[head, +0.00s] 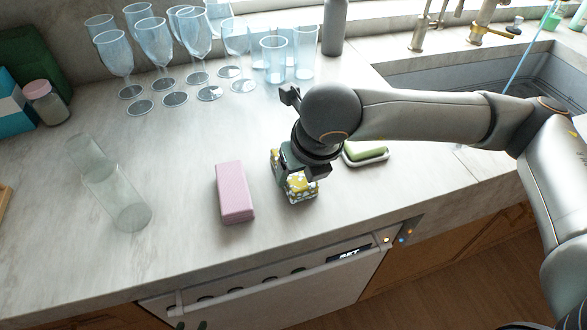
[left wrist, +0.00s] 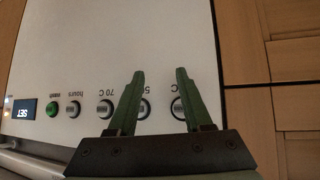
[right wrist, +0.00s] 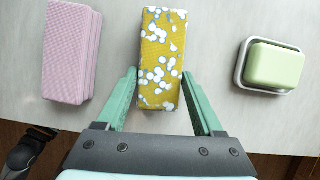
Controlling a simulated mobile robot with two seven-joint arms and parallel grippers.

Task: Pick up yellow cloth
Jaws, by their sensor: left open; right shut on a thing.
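The yellow cloth (head: 300,190) is a folded block with white and grey spots on the counter, near its front edge. It also shows between the green fingers in the right wrist view (right wrist: 160,50). My right gripper (head: 294,176) comes down over it from above and is shut on it, one finger at each side. Part of the cloth is hidden by the gripper in the head view. My left gripper (left wrist: 160,74) is open and empty, in front of the white appliance panel with knobs (left wrist: 75,50).
A pink block (head: 235,192) lies left of the cloth, and a green sponge or soap in a white dish (head: 366,153) lies right. A clear glass vessel (head: 127,210) is further left. Several blue glasses (head: 155,42) stand behind. The sink (head: 440,75) is at right.

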